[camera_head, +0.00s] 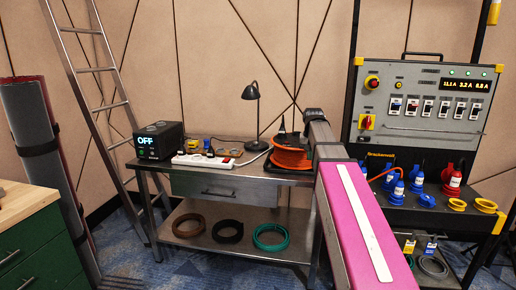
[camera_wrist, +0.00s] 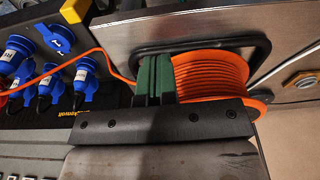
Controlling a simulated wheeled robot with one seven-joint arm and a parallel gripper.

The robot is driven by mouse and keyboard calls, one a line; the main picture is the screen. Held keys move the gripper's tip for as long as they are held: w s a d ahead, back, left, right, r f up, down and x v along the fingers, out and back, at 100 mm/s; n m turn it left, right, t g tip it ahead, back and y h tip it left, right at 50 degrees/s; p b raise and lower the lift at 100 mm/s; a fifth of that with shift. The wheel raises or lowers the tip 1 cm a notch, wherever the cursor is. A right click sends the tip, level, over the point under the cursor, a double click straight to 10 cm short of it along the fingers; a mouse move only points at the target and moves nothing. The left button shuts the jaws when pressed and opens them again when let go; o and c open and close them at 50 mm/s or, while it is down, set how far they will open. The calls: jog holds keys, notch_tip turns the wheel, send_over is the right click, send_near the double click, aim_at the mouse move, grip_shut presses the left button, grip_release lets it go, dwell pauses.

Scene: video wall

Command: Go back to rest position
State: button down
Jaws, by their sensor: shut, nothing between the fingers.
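My gripper (camera_wrist: 153,75) shows in the wrist view as two dark green fingers close together, shut and empty. The fingers lie in front of the orange cable reel (camera_wrist: 212,77) in that view; I cannot tell whether they touch it. In the head view, my pink arm reaches up toward the right end of the metal workbench (camera_head: 236,189), where the orange reel (camera_head: 291,160) sits. The gripper itself is hidden behind the arm there.
On the bench stand a black box reading OFF (camera_head: 158,141), a white power strip (camera_head: 207,160) and a black lamp (camera_head: 251,92). A control panel (camera_head: 424,105) with blue and red plugs stands at right. A ladder (camera_head: 95,70) leans at left. Coils lie on the lower shelf (camera_head: 200,238).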

jog(key=s+a+f, duration=0.1)
jog(key=s+f, duration=0.6)
jog(key=f, duration=0.4)
jog(key=s+a+f+n+g, duration=0.1)
jog(key=s+f, duration=0.7)
jog(key=f, duration=0.3)
jog(key=s+a+f, duration=0.1)
jog(key=s+f, duration=0.6)
jog(key=f, duration=0.4)
jog(key=shift+s+a+f+n, duration=0.15)
jog(key=shift+s+a+n, duration=0.1)
jog(key=shift+n, duration=0.15)
jog(key=shift+w, duration=0.1)
